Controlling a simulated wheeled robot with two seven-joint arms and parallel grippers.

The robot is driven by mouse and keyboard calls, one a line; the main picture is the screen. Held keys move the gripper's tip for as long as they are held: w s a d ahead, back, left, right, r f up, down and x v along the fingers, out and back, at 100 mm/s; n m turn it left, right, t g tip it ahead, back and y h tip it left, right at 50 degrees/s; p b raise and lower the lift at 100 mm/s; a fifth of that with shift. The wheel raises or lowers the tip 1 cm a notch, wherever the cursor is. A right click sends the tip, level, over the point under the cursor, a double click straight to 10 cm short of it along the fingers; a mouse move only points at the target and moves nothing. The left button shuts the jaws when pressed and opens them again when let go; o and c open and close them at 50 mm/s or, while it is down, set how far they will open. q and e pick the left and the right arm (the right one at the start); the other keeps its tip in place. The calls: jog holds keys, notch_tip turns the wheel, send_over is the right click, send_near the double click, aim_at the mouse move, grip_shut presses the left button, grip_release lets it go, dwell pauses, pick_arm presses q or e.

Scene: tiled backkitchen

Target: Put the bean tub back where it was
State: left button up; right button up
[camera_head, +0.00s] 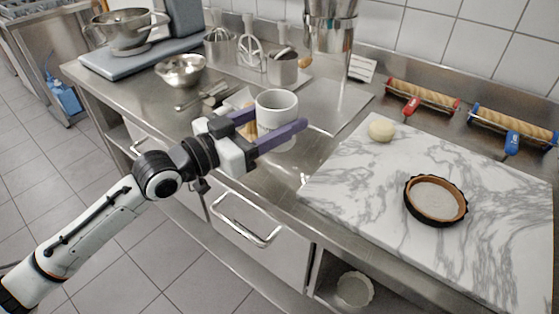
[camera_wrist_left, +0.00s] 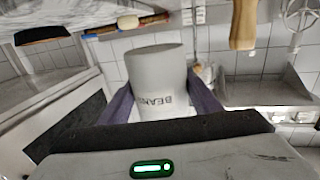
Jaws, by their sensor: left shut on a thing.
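The bean tub is a white cylinder (camera_head: 277,105) between the purple fingers of my left gripper (camera_head: 272,132) in the head view. In the left wrist view the tub (camera_wrist_left: 158,82) shows dark lettering that reads BEANS, upside down. The gripper's fingers (camera_wrist_left: 163,108) are shut on its two sides. The tub is over the steel counter, left of the marble slab; whether its base touches the counter is hard to tell. My right gripper is not in view.
A marble slab (camera_head: 350,192) with a dough ball (camera_head: 381,130) and a tart tin (camera_head: 434,201) lies to the right. Rolling pins (camera_head: 423,96) lie behind it. A steel bowl (camera_head: 181,70) and utensil pots (camera_head: 283,68) stand behind left. Bare counter (camera_head: 268,180) shows in front of the gripper.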

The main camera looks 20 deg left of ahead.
pick_arm(q)
notch_tip(320, 180, down, 4)
jog(key=shift+s+f, duration=0.1)
jog(key=shift+f, duration=0.15)
jog(key=shift+f+b, duration=0.4)
jog(key=shift+f, duration=1.6)
jog(key=shift+f, duration=0.1)
jog(key=o, duration=1.4)
jog(key=shift+f, duration=0.1)
jog(key=shift+c, duration=0.2)
jog(key=v, duration=1.2)
jog(key=shift+s+d, duration=0.1)
